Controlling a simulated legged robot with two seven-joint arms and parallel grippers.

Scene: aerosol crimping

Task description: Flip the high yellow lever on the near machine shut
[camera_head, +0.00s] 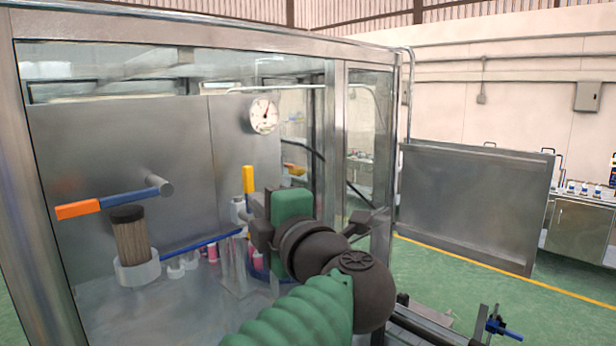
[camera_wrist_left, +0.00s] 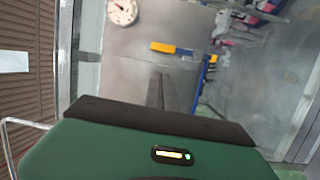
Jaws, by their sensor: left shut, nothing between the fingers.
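The high yellow lever (camera_head: 248,180) stands upright inside the glass-fronted machine, just beyond and left of my left gripper in the head view. In the left wrist view its yellow handle (camera_wrist_left: 170,48) lies across the upper middle, joined to a blue part at its right. My left gripper (camera_head: 258,226) is shut and empty, close to the lever; its dark fingers (camera_wrist_left: 155,92) point toward the handle in the wrist view. I cannot tell whether they touch it. My green arm hides part of the machine's inside. My right gripper is not in view.
A blue lever with an orange grip (camera_head: 78,209) sticks out at the left, above a dark-topped cylinder (camera_head: 130,237). A lower blue bar (camera_head: 206,243) crosses the inside. A round gauge (camera_head: 264,115) is on the back wall. A metal frame post (camera_head: 334,150) stands right of the lever.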

